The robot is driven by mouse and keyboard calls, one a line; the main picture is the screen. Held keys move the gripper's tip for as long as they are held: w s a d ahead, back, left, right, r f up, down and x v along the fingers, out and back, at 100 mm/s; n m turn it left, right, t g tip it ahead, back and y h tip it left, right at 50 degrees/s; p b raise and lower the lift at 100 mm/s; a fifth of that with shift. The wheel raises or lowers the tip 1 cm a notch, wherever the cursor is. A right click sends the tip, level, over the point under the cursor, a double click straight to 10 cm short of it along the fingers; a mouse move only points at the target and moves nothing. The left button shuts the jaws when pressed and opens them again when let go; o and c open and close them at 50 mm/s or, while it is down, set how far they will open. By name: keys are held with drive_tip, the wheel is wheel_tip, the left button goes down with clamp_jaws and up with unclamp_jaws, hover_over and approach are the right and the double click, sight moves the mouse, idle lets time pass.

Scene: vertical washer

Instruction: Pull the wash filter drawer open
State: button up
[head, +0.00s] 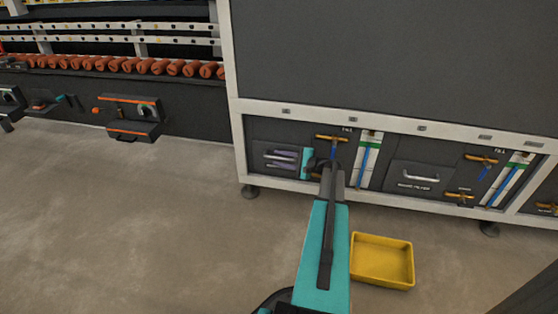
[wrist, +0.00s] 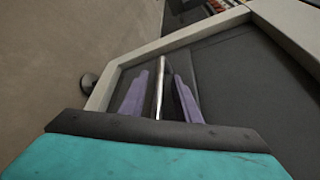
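A dark drawer front (head: 263,149) with a metal bar handle sits low at the left end of the machine. I take it for the wash filter drawer; no readable label shows on it. My gripper (head: 281,159) has two purple fingers at this handle. In the wrist view, my gripper (wrist: 161,98) is open, with one finger on each side of the metal handle (wrist: 160,82). Gaps show between the bar and both fingers. The drawer looks flush with the panel. The wrist and arm hide the panel's right part.
A second drawer (head: 420,175) with a handle and a filter label sits further right. Yellow-handled valves (head: 332,138) and blue tubes (head: 363,165) stand between them. A yellow tray (head: 381,262) lies on the floor to the right. Floor at left is clear.

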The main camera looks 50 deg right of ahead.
drive_tip(key=shift+w+a+f, duration=0.15)
drive_tip(key=shift+w+a, duration=0.05)
drive_tip(key=shift+w, duration=0.4)
drive_tip(key=shift+c, duration=0.2)
clamp_jaws()
drive_tip(key=shift+d, duration=0.15)
drive_tip(key=s+a, duration=0.5)
drive_tip(key=a, duration=0.4)
drive_tip(key=s+a, duration=0.6)
drive_tip(key=a, duration=0.3)
drive_tip(key=shift+b, duration=0.4)
drive_tip(key=shift+s, duration=0.1)
drive_tip(key=shift+o, duration=0.2)
unclamp_jaws()
